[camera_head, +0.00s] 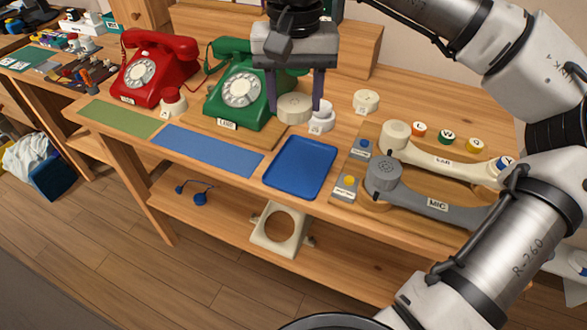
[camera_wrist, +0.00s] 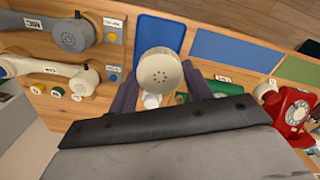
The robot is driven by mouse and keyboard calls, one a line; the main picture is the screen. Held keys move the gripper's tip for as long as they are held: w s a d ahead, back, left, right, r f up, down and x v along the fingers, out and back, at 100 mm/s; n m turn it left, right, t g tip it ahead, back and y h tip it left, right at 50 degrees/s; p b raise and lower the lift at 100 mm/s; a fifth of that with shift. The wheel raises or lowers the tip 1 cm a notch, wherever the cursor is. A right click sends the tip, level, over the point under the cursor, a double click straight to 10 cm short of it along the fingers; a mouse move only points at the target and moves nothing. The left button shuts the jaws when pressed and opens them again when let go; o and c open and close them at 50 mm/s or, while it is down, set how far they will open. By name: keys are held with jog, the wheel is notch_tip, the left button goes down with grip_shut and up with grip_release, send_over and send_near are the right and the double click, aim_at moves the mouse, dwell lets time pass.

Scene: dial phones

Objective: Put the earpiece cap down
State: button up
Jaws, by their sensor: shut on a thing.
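My gripper (camera_head: 294,96) is shut on a round cream cap (camera_head: 294,108), holding it above the wooden table beside the green phone. In the wrist view the cap (camera_wrist: 159,75) sits between the two purple fingers, its face with small holes turned to the camera. A cream handset with a readable label (camera_head: 445,160) lies at the right in a wooden holder. A grey handset labelled MIC (camera_head: 430,202) lies in front of it. A blue tray (camera_head: 327,150) lies in front of and below the held cap.
A green phone (camera_head: 240,90) stands close left of my gripper, a red phone (camera_head: 158,65) farther left. Small cream parts stand right of the cap (camera_head: 321,122) and farther back (camera_head: 366,101). A blue mat (camera_head: 207,150) and a green mat (camera_head: 118,118) lie bare along the front edge.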

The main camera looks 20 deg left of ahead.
aim_at(295, 102)
notch_tip(295, 102, down, 16)
jog(key=shift+r, duration=0.15)
dwell(0.3)
jog(key=shift+f+b, duration=0.2)
jog(key=shift+b, duration=0.25)
jog(key=o, duration=0.9)
jog(key=shift+r, duration=0.1)
notch_tip(295, 102, up, 12)
jog(key=shift+r+p, duration=0.15)
jog(key=shift+p, duration=0.3)
